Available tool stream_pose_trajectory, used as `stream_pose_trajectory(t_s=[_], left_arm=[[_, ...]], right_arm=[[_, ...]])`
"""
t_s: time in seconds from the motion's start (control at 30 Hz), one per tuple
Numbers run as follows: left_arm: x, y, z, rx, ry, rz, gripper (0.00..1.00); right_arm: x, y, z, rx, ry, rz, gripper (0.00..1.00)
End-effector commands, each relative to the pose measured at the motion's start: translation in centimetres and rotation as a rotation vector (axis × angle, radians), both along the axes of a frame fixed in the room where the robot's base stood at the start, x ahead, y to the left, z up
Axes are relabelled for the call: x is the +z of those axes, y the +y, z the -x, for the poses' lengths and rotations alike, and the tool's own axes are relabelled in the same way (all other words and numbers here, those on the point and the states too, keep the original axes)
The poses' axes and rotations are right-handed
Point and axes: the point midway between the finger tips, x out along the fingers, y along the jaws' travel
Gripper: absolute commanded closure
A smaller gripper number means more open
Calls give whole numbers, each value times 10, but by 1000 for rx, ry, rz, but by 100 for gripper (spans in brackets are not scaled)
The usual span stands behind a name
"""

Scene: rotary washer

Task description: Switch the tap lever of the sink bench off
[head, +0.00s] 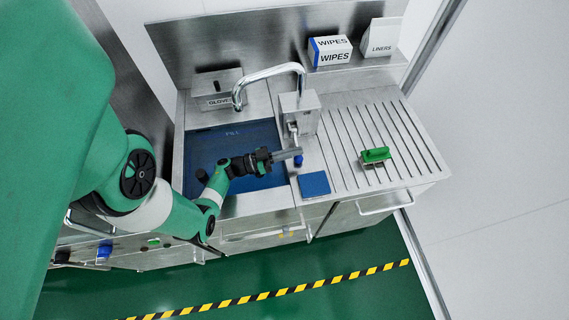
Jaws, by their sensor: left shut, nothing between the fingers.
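The steel sink bench (343,191) stands ahead with a curved tap spout (270,72) over its basin. My right gripper is out of view.
A blue pad (314,184) lies just right of the basin near the front edge. A green brush (376,155) lies on the ribbed drainboard (350,132). A wipes box (330,50), a liners box (382,37) and a gloves box (218,103) stand at the back.

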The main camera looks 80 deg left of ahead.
Motion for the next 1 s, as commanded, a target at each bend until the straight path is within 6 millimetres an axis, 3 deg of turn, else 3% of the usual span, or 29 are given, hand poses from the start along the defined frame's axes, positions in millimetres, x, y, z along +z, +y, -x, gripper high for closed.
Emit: stream_pose_trajectory(t_s=[0.03,0.27,0.6,1.0], left_arm=[[18,-8,5,4,0,3,100],[62,-40,25,4,0,2,100],[87,-99,62,8,-1,2,100],[92,-115,70,-1,0,1,100]], right_arm=[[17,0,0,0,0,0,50],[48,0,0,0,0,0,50],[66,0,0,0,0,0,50],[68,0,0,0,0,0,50]])
